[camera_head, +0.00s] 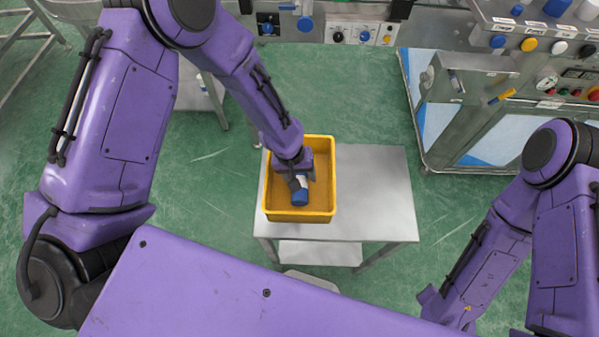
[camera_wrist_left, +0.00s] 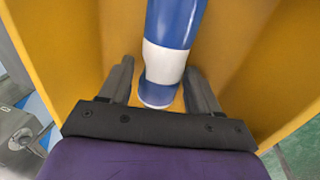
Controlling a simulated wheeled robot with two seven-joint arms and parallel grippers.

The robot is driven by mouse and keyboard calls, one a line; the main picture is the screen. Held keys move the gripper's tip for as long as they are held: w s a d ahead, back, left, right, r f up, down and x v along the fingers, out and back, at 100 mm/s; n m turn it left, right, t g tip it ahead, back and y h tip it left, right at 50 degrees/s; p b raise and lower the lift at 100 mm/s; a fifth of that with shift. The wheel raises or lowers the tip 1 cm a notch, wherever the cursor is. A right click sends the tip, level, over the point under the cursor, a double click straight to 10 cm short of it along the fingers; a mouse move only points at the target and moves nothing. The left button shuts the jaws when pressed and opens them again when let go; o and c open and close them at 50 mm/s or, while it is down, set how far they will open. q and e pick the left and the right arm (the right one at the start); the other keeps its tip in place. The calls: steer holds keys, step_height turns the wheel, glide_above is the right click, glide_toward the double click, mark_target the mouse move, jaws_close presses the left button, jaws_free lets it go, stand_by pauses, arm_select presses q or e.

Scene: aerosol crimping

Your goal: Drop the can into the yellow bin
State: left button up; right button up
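The yellow bin (camera_head: 325,207) stands on a light grey table in the head view, and its walls fill much of the left wrist view (camera_wrist_left: 262,85). The blue and white can (camera_head: 300,198) is inside the bin outline, tilted in the left wrist view (camera_wrist_left: 170,60). My left gripper (camera_head: 298,183) reaches down into the bin. Its two fingers (camera_wrist_left: 160,85) are apart on either side of the can, with a gap on the left side. Whether the can touches the bin floor is unclear. My right arm is at the lower right, its fingers hidden.
The grey table (camera_head: 375,190) has a bare top to the right of the bin. Machines with knobs and buttons (camera_head: 545,45) stand at the back and upper right. Green floor (camera_head: 210,190) lies open around the table.

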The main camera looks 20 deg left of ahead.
arm_select(q)
steer(key=v, duration=1.2)
steer(key=shift+r+b, duration=0.2)
steer(key=shift+b, duration=0.15)
steer(key=shift+d+r, duration=0.1)
